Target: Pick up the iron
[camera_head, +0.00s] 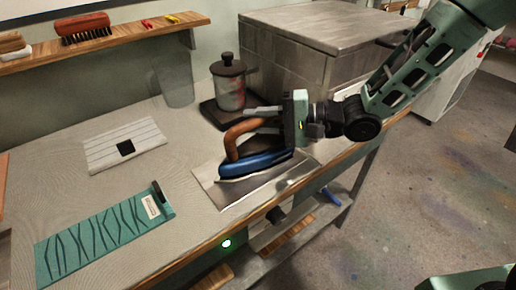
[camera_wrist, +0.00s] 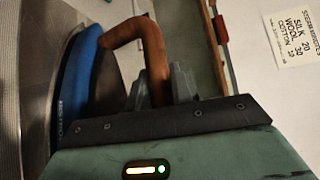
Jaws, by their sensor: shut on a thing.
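The iron (camera_head: 252,163) has a blue body and a brown wooden handle, and sits at a grey metal plate (camera_head: 211,190) on the worktable. I cannot tell whether its sole touches the plate. My gripper (camera_head: 263,120) reaches in from the right and is shut on the iron's handle. In the wrist view, the blue body of the iron (camera_wrist: 78,85) is at the left and the brown handle rises beside my gripper (camera_wrist: 178,85). The fingertips are partly hidden behind the handle.
A lidded metal canister (camera_head: 229,88) on a dark base and a clear container (camera_head: 176,82) stand behind. A large metal box (camera_head: 320,45) is at the back right. A shelf (camera_head: 110,48) hangs above.

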